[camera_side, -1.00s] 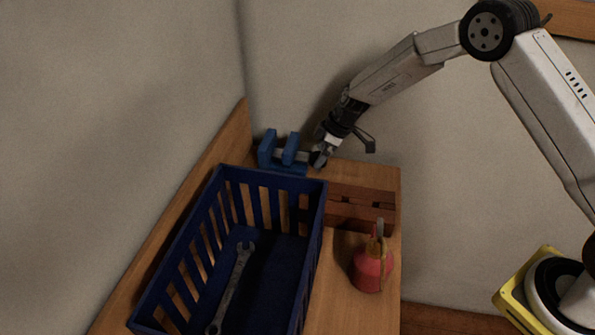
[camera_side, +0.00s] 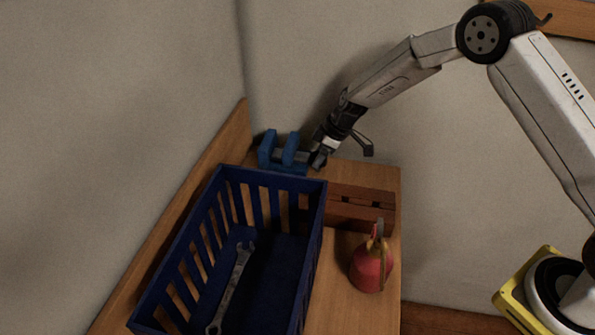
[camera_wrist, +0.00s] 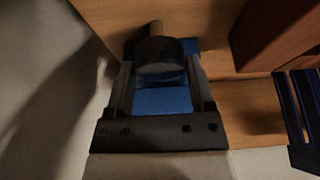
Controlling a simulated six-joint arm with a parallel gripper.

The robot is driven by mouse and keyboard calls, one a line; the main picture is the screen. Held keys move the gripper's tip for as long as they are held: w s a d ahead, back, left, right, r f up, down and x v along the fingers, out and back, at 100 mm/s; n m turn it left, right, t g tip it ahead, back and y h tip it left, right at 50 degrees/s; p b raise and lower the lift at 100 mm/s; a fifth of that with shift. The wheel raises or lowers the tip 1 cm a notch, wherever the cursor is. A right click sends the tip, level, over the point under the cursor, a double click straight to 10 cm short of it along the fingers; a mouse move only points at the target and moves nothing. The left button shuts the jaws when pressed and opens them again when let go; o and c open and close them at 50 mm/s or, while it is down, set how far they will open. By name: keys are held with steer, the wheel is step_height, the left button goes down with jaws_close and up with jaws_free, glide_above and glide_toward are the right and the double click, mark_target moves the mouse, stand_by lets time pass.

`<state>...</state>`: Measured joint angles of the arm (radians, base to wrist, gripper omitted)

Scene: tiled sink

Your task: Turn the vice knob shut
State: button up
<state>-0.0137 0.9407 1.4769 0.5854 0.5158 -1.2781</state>
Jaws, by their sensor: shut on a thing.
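The blue vice (camera_side: 280,153) stands at the back left corner of the wooden bench. Its two upright jaws show a gap between them in the side view. My gripper (camera_side: 319,160) is at the right end of the vice, where the knob is. In the wrist view the dark round knob (camera_wrist: 160,57) lies between the two fingers of my gripper (camera_wrist: 162,82), which is shut on it. Part of the blue vice body (camera_wrist: 163,101) shows below and behind the knob. In the side view the knob is mostly hidden by my gripper.
A dark blue slatted crate (camera_side: 272,180) stands in front of the vice with a wrench (camera_side: 232,285) inside. A reddish-brown wooden block (camera_side: 361,206) lies to its right, and a red oil can (camera_side: 370,268) stands before the block. Walls rise close behind and to the left.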

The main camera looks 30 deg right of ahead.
steer(key=shift+m+t+h, duration=0.5)
steer(key=shift+m+h, duration=0.1)
steer(key=shift+m, duration=1.3)
steer(key=o, duration=1.2)
steer(key=shift+r, duration=0.1)
steer(key=shift+v, duration=3.8)
steer(key=shift+s, duration=0.1)
